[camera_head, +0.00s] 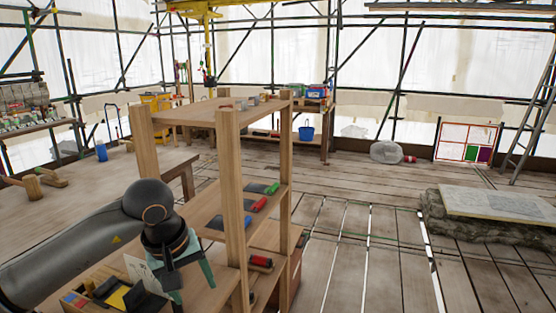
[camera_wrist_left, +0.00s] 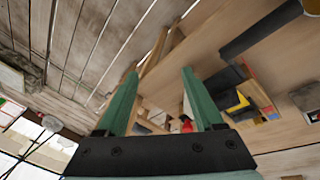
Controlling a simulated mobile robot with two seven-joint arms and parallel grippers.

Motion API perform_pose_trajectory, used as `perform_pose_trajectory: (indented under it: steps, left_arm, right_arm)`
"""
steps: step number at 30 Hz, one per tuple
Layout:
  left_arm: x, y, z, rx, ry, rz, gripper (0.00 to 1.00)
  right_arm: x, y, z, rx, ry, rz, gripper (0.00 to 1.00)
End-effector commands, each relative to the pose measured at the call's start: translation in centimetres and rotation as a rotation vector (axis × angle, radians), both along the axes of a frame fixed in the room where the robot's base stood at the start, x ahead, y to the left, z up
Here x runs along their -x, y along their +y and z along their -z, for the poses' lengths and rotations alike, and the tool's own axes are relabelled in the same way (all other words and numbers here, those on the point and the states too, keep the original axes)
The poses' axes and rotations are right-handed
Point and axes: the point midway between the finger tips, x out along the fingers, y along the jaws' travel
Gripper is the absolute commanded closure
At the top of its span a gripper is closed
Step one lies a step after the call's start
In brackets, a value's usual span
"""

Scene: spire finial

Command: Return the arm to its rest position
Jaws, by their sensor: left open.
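My left arm comes in from the lower left in the head view. Its gripper (camera_head: 186,280) hangs beside the wooden shelf unit (camera_head: 232,190), just above a crate-like tray (camera_head: 105,300) of small things. In the left wrist view the two green fingers of the left gripper (camera_wrist_left: 160,98) stand wide apart with nothing between them. Wooden boards and a dark item with a yellow mark (camera_wrist_left: 238,102) show beyond the fingers. My right gripper is not in either view.
The shelf unit's posts stand close to the left gripper. Its shelves hold green, red and blue-handled tools (camera_head: 258,204). A workbench (camera_head: 130,170) stands behind to the left, a stone block with a slab (camera_head: 495,204) at the right. The plank floor (camera_head: 370,240) between is clear.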

Motion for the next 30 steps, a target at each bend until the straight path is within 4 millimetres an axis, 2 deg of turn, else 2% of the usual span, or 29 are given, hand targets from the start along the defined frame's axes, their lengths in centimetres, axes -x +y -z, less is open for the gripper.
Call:
perform_pose_trajectory:
  steps: [1, 3, 7, 9, 12, 15, 18, 21, 23, 26, 27, 29, 30]
  left_arm:
    - [1.1, -2.3, 1.3, 0.095, 0.056, -0.002, 0.31]
    - [2.7, -5.5, 2.6, 0.240, 0.136, -0.022, 0.31]
    - [6.5, -11.7, 3.7, 0.549, 0.346, -0.107, 0.31]
    - [8.6, -14.9, 3.3, 0.730, 0.495, -0.186, 0.31]
    - [10.9, -18.4, 1.5, 0.982, 0.737, -0.334, 0.31]
    - [11.9, -20.5, -0.8, 1.211, 1.004, -0.518, 0.31]
    - [11.6, -20.9, -3.0, 1.413, 1.293, -0.736, 0.31]
    - [10.0, -20.0, -4.1, 1.585, 1.595, -0.981, 0.31]
    - [8.8, -18.7, -4.0, 1.674, 1.784, -1.140, 0.31]
    - [6.7, -15.9, -2.3, 1.792, 2.107, -1.426, 0.31]
    - [6.0, -14.6, -1.0, -1.677, -2.052, 1.419, 0.31]
    - [5.3, -12.5, 1.3, -1.464, -1.902, 1.352, 0.31]
    - [5.1, -11.0, 3.3, -1.327, -1.799, 1.303, 0.31]
  right_arm:
    - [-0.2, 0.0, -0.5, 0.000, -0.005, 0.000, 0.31]
    - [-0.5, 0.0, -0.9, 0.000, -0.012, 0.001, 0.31]
    - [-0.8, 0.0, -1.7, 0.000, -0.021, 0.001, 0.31]
    - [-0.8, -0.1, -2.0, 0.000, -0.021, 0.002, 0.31]
    - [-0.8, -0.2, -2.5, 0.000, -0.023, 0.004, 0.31]
    - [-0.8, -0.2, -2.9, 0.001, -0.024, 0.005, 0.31]
    - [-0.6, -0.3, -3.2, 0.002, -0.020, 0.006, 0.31]
    - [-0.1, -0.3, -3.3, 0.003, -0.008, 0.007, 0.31]
    - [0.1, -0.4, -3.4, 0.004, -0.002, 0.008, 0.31]
    - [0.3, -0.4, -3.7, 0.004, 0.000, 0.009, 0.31]
    - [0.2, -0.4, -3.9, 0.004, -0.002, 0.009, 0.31]
    - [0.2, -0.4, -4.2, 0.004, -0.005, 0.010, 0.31]
    - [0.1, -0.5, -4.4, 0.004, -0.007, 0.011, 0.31]
